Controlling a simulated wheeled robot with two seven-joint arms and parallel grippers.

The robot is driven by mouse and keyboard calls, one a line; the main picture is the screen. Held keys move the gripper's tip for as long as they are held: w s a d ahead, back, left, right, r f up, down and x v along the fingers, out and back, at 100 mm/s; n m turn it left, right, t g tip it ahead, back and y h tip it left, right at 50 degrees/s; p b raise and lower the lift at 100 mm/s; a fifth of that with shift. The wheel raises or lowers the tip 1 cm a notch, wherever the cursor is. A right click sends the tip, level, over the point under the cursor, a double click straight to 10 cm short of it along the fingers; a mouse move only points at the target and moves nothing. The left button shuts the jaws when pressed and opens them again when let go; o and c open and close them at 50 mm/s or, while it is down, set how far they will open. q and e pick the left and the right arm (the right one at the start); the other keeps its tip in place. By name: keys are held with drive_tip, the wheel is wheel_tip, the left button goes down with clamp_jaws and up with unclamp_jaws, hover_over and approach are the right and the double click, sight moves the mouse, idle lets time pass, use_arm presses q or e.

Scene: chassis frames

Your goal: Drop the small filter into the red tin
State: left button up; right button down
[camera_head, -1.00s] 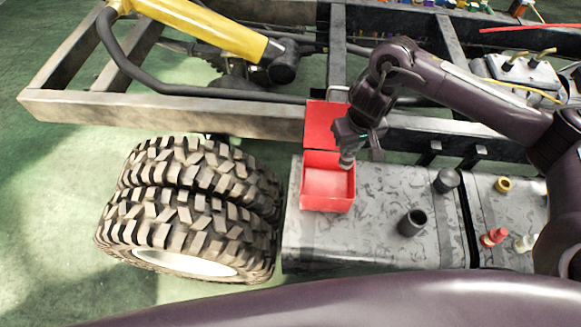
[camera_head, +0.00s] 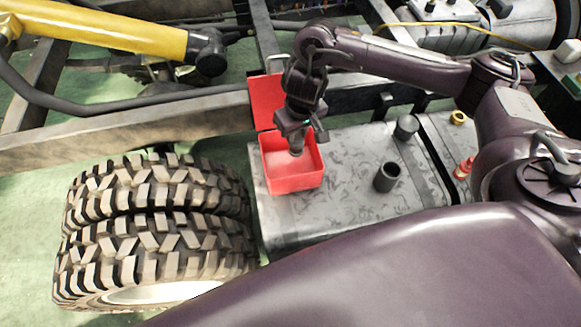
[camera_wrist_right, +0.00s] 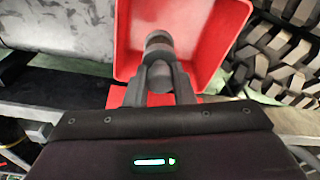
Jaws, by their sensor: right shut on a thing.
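The red tin (camera_head: 311,179) is an open box with its lid raised at the back, on the left end of the grey metal tank. My right gripper (camera_head: 297,148) points down over the tin's opening. In the right wrist view the gripper (camera_wrist_right: 160,70) is shut on the small filter (camera_wrist_right: 158,42), a dark grey round piece, with the red tin (camera_wrist_right: 226,25) around and beyond it. The filter's lower end shows against the tin's inside; I cannot tell whether it touches the floor. My left gripper is not in view.
A black cylindrical cup (camera_head: 387,177) and a dark cap (camera_head: 405,127) stand on the grey tank (camera_head: 345,215) right of the tin. Large tyres (camera_head: 155,225) lie to the left. A chassis rail (camera_head: 130,125) runs behind.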

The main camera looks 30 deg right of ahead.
drive_tip(key=shift+f, duration=0.45)
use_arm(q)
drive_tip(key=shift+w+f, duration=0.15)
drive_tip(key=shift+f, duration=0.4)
use_arm(e)
drive_tip(key=shift+r, duration=0.1)
drive_tip(key=c, duration=1.1)
unclamp_jaws()
drive_tip(key=shift+c, duration=0.2)
drive_tip(key=r+p, duration=0.1)
drive_tip(key=r, duration=0.1)
drive_tip(key=r+p, duration=0.1)
drive_tip(key=r, duration=0.2)
drive_tip(key=s+r+p, duration=0.1)
drive_tip(key=r+p, duration=0.1)
drive_tip(key=shift+r, duration=0.35)
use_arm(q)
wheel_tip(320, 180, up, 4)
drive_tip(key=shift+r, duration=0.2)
use_arm(e)
drive_tip(key=shift+s+f, duration=0.1)
drive_tip(key=shift+s, duration=0.05)
